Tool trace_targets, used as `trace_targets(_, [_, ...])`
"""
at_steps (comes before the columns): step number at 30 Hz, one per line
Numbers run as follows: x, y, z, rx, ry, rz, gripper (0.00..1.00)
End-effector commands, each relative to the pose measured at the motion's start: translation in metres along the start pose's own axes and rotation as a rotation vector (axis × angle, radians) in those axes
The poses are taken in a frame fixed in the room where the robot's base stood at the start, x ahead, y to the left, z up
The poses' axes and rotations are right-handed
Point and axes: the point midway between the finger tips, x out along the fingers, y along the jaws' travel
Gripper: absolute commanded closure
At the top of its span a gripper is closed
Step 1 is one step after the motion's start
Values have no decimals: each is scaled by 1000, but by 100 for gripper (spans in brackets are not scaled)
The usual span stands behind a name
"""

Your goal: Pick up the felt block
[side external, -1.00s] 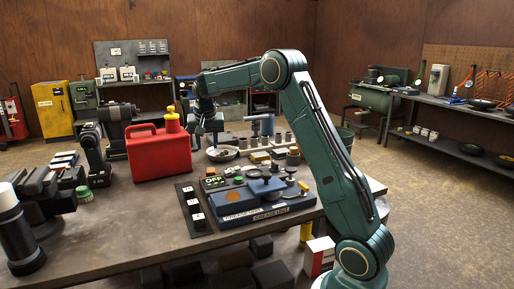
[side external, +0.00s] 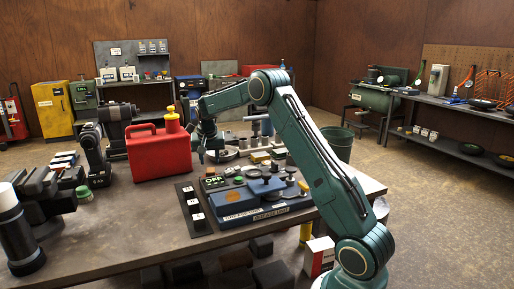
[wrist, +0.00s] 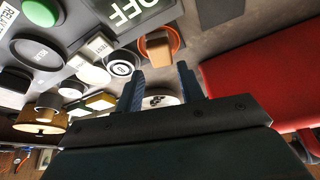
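A small tan-brown block (wrist: 157,48) sits in a round orange-rimmed dish (wrist: 176,38) in the wrist view. It looks like the felt block, but I cannot be sure from its surface. My gripper (wrist: 160,76) is open, with its two dark blue fingers apart and the block beyond the tips, between their lines. Nothing is held. In the side view my gripper (side external: 208,153) is low over the bench, just right of the red can (side external: 160,153). The block cannot be made out clearly there.
The red can (wrist: 262,85) stands close on the right in the wrist view. A panel marked OFF (wrist: 128,12), a green button (wrist: 93,75) and several round labelled parts crowd the left. A blue grease unit (side external: 255,207) stands at the bench front.

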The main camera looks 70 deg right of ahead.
Motion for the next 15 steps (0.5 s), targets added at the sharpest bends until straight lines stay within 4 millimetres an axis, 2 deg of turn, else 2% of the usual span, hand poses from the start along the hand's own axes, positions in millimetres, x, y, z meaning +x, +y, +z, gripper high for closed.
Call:
trace_targets(4, [14,0,0,0,0,0,62])
trace_targets(15, [21,0,0,0,0,0,62])
